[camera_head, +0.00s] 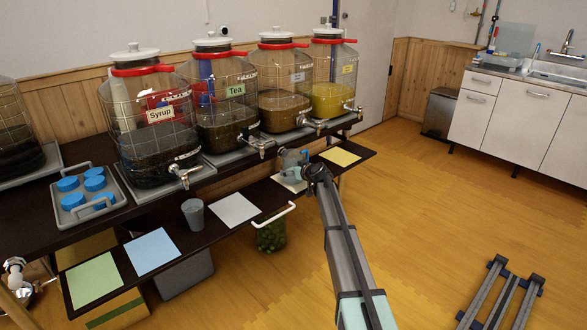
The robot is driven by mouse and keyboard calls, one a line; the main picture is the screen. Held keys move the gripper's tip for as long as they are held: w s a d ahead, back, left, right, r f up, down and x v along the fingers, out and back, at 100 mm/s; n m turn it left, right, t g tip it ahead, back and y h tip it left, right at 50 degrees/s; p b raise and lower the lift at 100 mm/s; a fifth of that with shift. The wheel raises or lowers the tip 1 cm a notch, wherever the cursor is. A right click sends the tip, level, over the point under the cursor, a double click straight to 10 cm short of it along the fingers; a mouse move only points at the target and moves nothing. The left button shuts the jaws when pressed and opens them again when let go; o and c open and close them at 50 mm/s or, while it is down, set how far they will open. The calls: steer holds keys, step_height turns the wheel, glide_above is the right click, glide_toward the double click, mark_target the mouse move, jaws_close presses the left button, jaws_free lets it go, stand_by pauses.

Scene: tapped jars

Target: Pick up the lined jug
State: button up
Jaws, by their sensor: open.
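No vessel is clearly recognisable as a lined jug. A plain grey cup (194,214) stands upright on the low dark shelf, between a blue and a white square; lines on it are too small to tell. My arm reaches up from the bottom, and my gripper (290,160) is at its far end, over the shelf near the right-hand taps. It is small and partly hidden by my wrist; it is open, with no held object visible. The cup stands well to the left of my gripper, apart from it.
Large tapped jars, including Syrup (158,125) and Tea (227,105), line the bench behind the shelf, their taps jutting forward. A grey tray (121,192) holds blue-lidded items. A white-handled container of green things (270,236) is by the shelf's front edge. Floor at right is mostly clear.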

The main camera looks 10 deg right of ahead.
steer(key=shift+w, duration=0.1)
steer(key=shift+c, duration=0.4)
steer(key=c, duration=0.8)
